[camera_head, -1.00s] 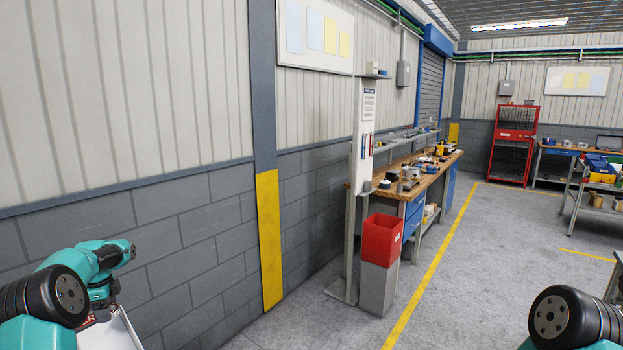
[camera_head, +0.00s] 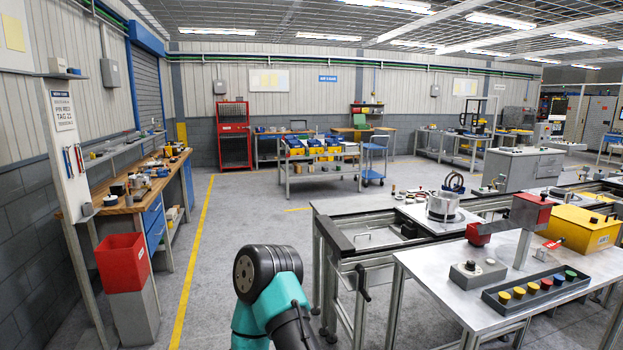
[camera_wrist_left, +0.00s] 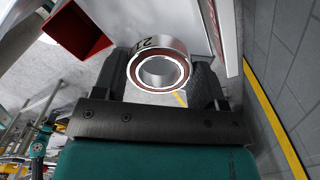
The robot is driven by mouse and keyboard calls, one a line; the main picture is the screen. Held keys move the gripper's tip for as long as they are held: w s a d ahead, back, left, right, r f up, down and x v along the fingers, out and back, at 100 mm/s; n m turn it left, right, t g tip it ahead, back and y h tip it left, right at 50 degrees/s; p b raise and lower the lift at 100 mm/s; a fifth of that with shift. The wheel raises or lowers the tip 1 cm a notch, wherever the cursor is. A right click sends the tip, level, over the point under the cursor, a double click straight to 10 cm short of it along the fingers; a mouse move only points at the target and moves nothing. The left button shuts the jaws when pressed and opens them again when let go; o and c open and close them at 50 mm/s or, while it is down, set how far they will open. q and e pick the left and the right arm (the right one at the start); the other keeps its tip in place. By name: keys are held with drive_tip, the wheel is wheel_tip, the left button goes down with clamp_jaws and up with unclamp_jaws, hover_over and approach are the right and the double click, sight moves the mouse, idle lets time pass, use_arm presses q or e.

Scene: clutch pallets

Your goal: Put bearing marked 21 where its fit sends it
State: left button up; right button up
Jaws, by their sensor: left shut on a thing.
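The bearing marked 21 (camera_wrist_left: 173,45) is a silver ring with a reddish-brown inner band and an open bore. In the left wrist view it sits between the dark fingers of my left gripper (camera_wrist_left: 160,75), which is shut on it. The number 21 shows on its outer side. The bearing and my left gripper are outside the head view. My right gripper is not in view.
A red bin (camera_head: 123,262) stands on a grey pedestal at left, beside a wooden workbench (camera_head: 130,204) with parts. At right, a metal table (camera_head: 436,274) holds a tray (camera_head: 530,296) of coloured knobs and a yellow box (camera_head: 580,230).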

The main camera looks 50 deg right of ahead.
use_arm(q)
drive_tip(key=shift+f, duration=2.5)
drive_tip(key=o, duration=1.2)
drive_tip(key=shift+r, duration=0.1)
wheel_tip(320, 180, up, 17)
